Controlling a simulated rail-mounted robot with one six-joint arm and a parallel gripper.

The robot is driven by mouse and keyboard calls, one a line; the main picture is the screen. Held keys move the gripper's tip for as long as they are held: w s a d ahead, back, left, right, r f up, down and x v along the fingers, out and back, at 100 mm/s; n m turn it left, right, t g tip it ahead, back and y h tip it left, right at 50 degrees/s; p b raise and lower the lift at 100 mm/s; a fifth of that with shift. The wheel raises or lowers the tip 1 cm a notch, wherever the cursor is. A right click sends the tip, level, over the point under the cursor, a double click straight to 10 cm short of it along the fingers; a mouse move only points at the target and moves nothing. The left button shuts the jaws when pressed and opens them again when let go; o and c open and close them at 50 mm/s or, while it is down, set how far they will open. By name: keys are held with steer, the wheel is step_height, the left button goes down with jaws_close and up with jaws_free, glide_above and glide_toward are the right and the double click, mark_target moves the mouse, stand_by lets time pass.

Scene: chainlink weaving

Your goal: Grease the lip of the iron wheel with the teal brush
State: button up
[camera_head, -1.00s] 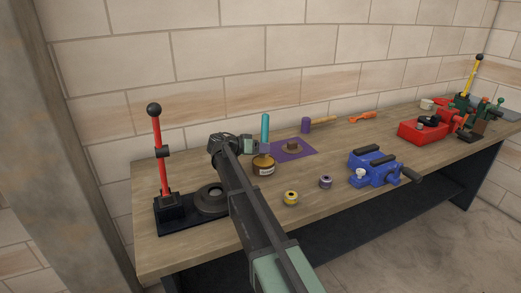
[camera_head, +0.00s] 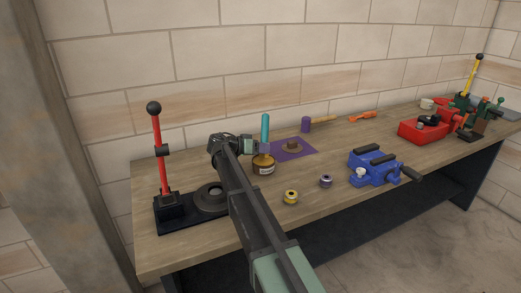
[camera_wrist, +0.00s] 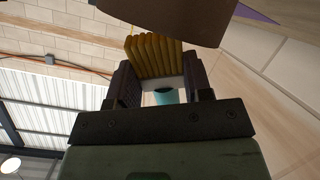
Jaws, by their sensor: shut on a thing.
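The teal brush (camera_head: 265,128) stands upright in my gripper (camera_head: 262,149), handle up. In the wrist view my gripper (camera_wrist: 163,92) is shut on the brush, with its yellow bristles (camera_wrist: 153,56) and a bit of teal handle (camera_wrist: 165,96) between the fingers. An amber labelled jar (camera_head: 264,169) is directly below the gripper; a brown curved shape at the top of the wrist view, probably this jar (camera_wrist: 170,15), overlaps the bristle ends. I cannot tell whether the bristles are inside it. A dark round wheel (camera_head: 209,201), probably the iron wheel, lies to the left, beside the red lever.
The red lever (camera_head: 158,150) stands upright on a black base at the left. A purple mat (camera_head: 303,149) with a brown round piece lies behind the jar.

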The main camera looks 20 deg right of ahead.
step_height(320, 180, up, 7)
steer(key=p, duration=0.7)
steer(key=shift+r, duration=0.1)
stand_by(0.5)
